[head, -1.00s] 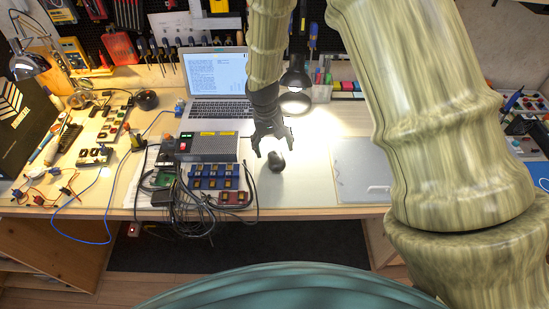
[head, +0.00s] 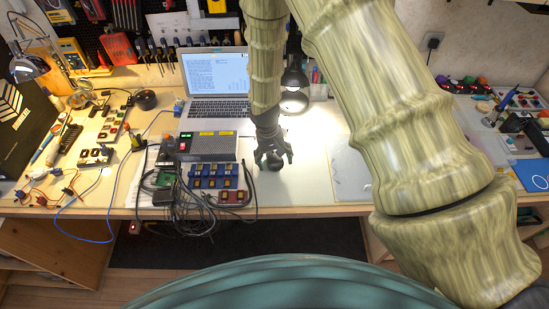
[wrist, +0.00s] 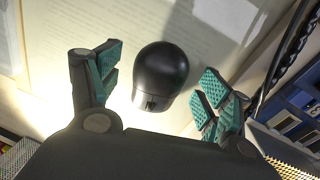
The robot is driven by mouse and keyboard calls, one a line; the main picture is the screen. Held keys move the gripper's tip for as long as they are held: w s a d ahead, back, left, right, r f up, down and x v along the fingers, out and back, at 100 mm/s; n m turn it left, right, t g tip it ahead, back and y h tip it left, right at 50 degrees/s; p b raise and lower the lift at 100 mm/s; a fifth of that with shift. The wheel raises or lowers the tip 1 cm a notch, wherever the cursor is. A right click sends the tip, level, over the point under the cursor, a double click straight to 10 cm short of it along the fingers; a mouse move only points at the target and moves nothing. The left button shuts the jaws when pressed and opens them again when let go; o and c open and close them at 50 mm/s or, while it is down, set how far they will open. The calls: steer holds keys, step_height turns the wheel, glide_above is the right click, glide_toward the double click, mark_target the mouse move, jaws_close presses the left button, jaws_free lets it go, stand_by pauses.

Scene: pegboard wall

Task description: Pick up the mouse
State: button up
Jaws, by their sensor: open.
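The black mouse (wrist: 162,77) lies on the pale work surface. In the wrist view it sits between the two teal-padded fingers of my gripper (wrist: 160,92), slightly beyond the palm, with clear gaps on both sides. In the head view my gripper (head: 272,158) points down over the mouse (head: 274,163), which is partly hidden by the fingers. My gripper is open and not touching the mouse as far as I can see.
A grey box with switches (head: 208,147), blue and red modules and loose black cables lie just left of my gripper. A laptop (head: 216,84) stands behind. A clear sheet (head: 350,168) lies to the right, and the mat in front of the mouse is free.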

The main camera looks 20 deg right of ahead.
steer(key=shift+f, duration=0.3)
steer(key=c, duration=1.1)
steer(key=shift+r, duration=0.1)
